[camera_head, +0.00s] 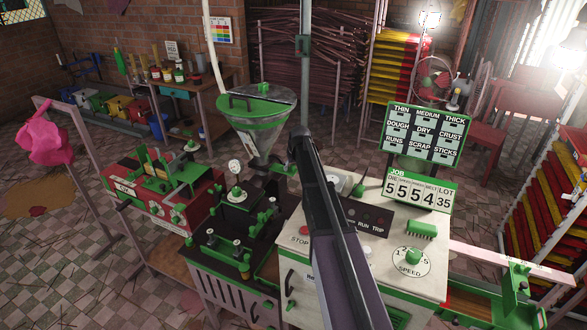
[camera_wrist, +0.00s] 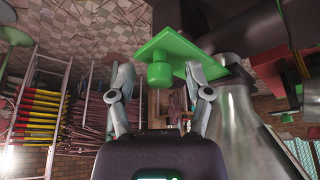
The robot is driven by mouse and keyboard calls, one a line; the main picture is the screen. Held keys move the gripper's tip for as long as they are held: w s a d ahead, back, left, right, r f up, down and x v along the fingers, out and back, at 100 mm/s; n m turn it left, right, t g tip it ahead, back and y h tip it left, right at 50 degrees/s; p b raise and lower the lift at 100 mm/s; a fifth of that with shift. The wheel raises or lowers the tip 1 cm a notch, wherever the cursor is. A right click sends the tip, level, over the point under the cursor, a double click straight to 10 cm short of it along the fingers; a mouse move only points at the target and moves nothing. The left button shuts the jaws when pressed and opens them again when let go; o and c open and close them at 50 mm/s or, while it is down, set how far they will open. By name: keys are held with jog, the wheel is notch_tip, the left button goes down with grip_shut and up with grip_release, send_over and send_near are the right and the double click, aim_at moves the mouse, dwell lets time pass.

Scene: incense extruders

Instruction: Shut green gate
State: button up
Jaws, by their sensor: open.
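The green gate (camera_wrist: 180,50) is a flat green plate with a round green knob (camera_wrist: 159,76) in the wrist view. It sits beside the grey hopper cone (camera_wrist: 245,110). My gripper (camera_wrist: 161,82) is open, with one finger on each side of the knob; I cannot tell whether either finger touches it. In the head view, a small green part of the gate (camera_head: 284,169) shows at the foot of the hopper (camera_head: 262,138). My dark arm passes just right of it and hides the gripper's fingers there.
A white control panel (camera_head: 345,243) with a speed knob (camera_head: 411,257) lies under my arm. A red machine (camera_head: 150,195) is left of the hopper. A thin grey post (camera_head: 304,75) rises behind the arm.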

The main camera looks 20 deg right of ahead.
aim_at(281, 169)
grip_shut()
jog(key=shift+w+a, duration=1.8)
grip_release()
jog(key=shift+w+a, duration=0.1)
jog(key=shift+s, duration=0.2)
